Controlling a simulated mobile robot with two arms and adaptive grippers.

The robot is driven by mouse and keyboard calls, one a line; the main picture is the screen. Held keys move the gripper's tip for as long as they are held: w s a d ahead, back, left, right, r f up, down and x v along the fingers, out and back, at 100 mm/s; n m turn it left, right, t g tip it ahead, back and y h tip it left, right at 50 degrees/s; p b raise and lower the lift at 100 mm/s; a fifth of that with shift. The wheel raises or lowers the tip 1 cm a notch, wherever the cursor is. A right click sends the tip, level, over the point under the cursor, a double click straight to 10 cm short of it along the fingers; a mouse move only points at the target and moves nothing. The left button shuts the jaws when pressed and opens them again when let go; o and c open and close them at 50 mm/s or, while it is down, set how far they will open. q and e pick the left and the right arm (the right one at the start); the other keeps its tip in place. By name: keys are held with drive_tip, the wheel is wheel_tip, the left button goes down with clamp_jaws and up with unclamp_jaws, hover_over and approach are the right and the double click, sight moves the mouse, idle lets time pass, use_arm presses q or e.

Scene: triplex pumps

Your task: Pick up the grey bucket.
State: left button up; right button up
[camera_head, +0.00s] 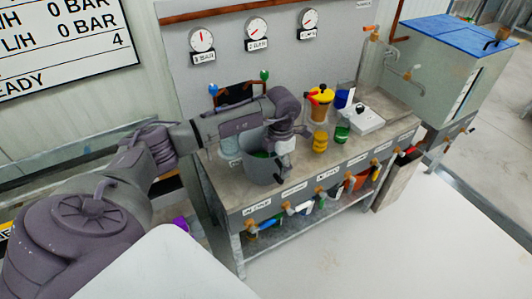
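The grey bucket (262,173) stands upright on the left part of the workbench top. Something green shows inside it. My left arm reaches in from the left, over the bucket, and partly hides its rim. My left gripper (285,158) points down at the bucket's right side, over or against the rim. I cannot tell whether it touches the rim or how far its fingers are apart. My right gripper is out of view.
The workbench (225,190) also carries a yellow-topped device (319,97), a green container (342,132) and a white box (366,121) to the right. Valves line its front edge. A blue-topped tank (455,70) stands at the right. The pale floor in front is clear.

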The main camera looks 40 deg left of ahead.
use_arm(q)
drive_tip(key=shift+d, duration=0.1)
clamp_jaws()
drive_tip(key=shift+r, duration=0.15)
